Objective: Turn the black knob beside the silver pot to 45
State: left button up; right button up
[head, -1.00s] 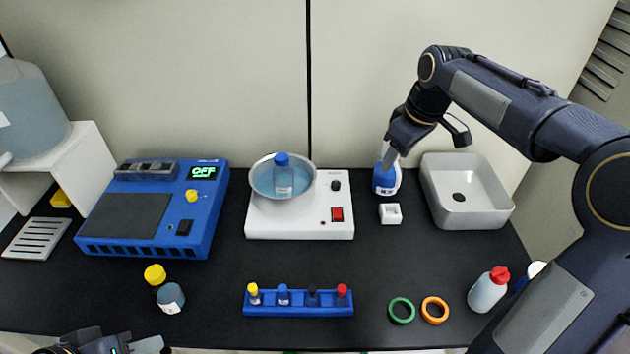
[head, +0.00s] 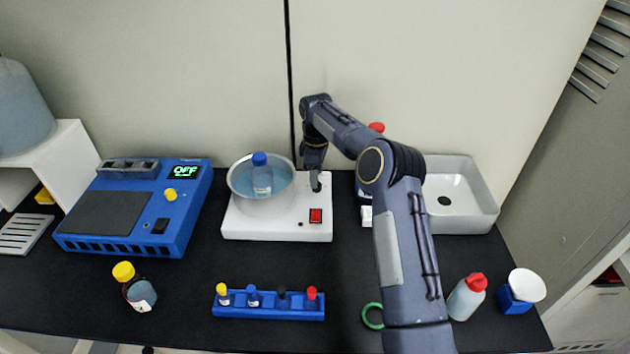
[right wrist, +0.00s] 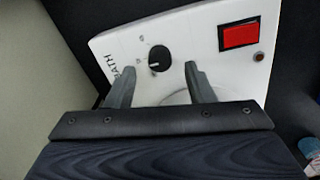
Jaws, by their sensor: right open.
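The silver pot (head: 246,205) sits on the white heating-bath unit (head: 285,234), with water and a blue-capped bottle (head: 262,178) in it. In the right wrist view the black knob (right wrist: 159,57) is on the unit's white face, with a short white pointer line toward the picture's bottom. Small marks beside it are too small to read. My right gripper (head: 315,183) is over the unit, right of the pot, and hides the knob in the head view. Its fingers are open, one on each side of the knob; contact is not visible. My left gripper is out of view.
The unit has a red switch (head: 315,215). A blue device showing OFF (head: 186,171) stands left. A blue tube rack (head: 268,311) is in front. A grey basin (head: 470,211) is right, behind my right arm. The dark counter between unit and rack is clear.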

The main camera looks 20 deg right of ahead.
jog(key=shift+f, duration=1.6)
jog(key=shift+c, duration=0.4)
jog(key=c, duration=0.9)
jog(key=shift+m, duration=0.3)
jog(key=m, duration=0.5)
jog(key=shift+r+m+p, duration=0.1)
jog(key=shift+m+p, duration=0.2)
jog(key=shift+p, duration=0.1)
jog(key=m, duration=0.5)
jog(key=shift+m, duration=0.3)
